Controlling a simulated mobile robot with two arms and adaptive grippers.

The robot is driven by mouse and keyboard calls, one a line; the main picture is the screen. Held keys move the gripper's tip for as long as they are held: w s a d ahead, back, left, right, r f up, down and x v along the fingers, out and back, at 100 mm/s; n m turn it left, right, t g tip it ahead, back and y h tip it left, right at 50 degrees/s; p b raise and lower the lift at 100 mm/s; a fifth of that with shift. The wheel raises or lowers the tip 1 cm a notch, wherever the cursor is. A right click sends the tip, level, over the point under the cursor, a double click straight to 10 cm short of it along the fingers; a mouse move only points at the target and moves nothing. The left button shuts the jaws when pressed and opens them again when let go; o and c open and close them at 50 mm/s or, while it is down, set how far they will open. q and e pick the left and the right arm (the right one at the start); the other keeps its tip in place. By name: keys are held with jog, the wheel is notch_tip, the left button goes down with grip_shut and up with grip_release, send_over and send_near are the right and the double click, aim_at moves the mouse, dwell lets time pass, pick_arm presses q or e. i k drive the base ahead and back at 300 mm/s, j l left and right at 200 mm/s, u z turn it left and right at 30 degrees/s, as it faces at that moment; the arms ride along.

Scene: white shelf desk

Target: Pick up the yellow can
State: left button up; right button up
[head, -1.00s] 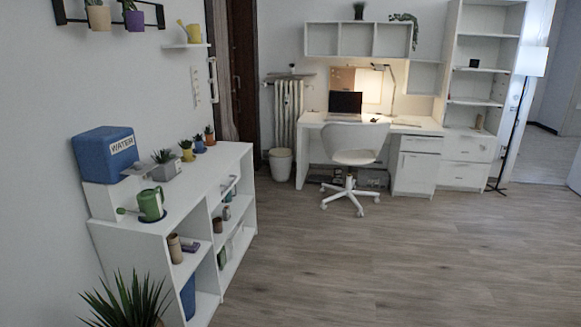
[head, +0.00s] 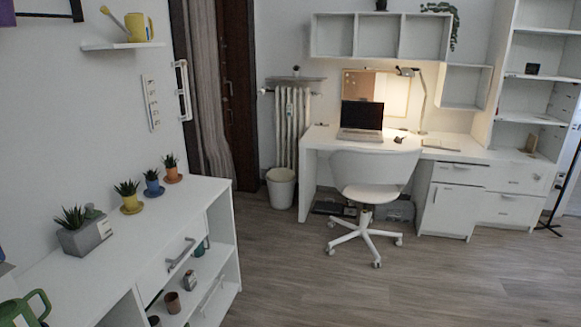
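A yellow watering can (head: 138,27) with a long spout stands on a small white wall shelf (head: 122,45) at the upper left of the head view. Its spout points up and to the left. A green watering can (head: 22,312) is cut off at the lower left corner, on the low white cabinet. Neither of my grippers shows in the view.
The low white shelf cabinet (head: 130,225) runs along the left wall under the wall shelf, with several small potted plants on top. A white chair (head: 372,176) stands at the desk (head: 310,140). The wooden floor (head: 400,285) in front is clear.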

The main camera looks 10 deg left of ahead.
aim_at(137, 29)
jog(key=i+u, duration=0.4)
jog(key=i+l+u, duration=0.2)
jog(key=i+u, duration=0.25)
jog(key=i+l+u, duration=0.4)
jog(key=i+j, duration=0.05)
jog(key=i, duration=0.1)
